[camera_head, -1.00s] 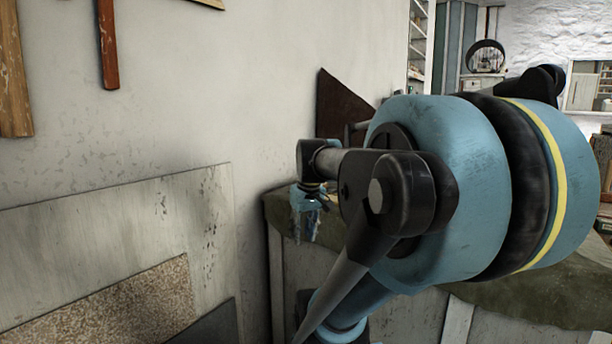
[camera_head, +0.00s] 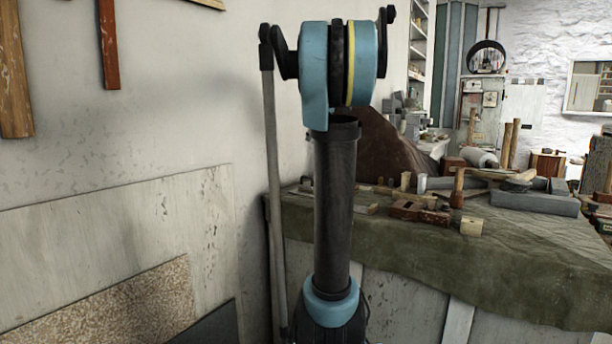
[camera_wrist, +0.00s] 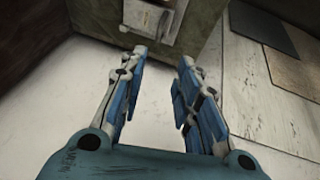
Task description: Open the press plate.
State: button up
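My gripper (camera_wrist: 162,58) shows in the wrist view with its two blue and grey fingers apart and nothing between them. Beyond the fingertips, at the top edge, stands a dark boxy thing (camera_wrist: 100,22) with a pale panel (camera_wrist: 160,18) and small fittings on its face. It is cut off by the frame, and I cannot tell whether this is the press plate. The fingertips appear apart from it. In the head view, my raised arm hides part of a dark brown slanted sheet (camera_head: 385,160) at the wall. No press plate can be made out for certain there.
A workbench with a green cloth (camera_head: 420,235) carries wooden blocks, a mallet (camera_head: 458,188) and a grey tray (camera_head: 535,200). Boards (camera_head: 120,235) lean on the left wall. Pale floor (camera_wrist: 60,85) lies under my gripper.

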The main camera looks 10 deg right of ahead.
jog(key=x, duration=1.7)
jog(key=shift+w+f, duration=0.1)
jog(key=shift+w, duration=0.1)
grip_shut()
